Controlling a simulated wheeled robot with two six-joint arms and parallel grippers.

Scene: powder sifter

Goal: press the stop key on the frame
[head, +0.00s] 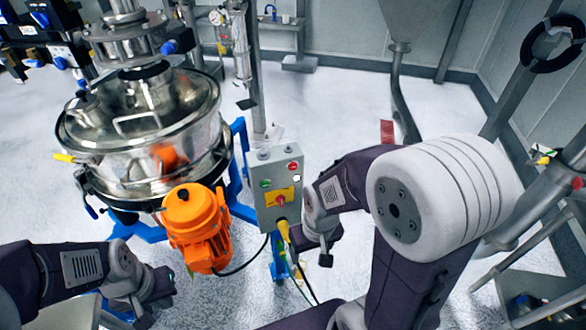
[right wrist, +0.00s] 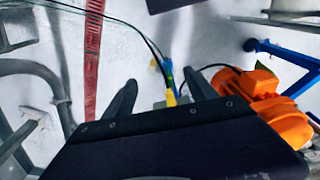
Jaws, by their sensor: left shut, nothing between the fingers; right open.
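A grey control box (head: 275,212) stands upright on the frame beside the orange motor. On its front are a red button (head: 293,166), a green button (head: 265,183) and a red rotary switch (head: 280,200) on a yellow plate. My right gripper (head: 318,247) is low at the right side of the box, below the buttons and apart from the red one. In the right wrist view its two dark fingers (right wrist: 160,95) are spread with nothing between them. My left gripper (head: 150,308) is shut and empty at the lower left, below and left of the orange motor.
The steel sifter (head: 140,120) and orange motor (head: 195,225) stand left of the box; the motor also shows in the right wrist view (right wrist: 270,105). Cables hang from a yellow connector (head: 283,230) under the box. The blue frame (head: 238,150) stands behind. Pale floor lies beyond.

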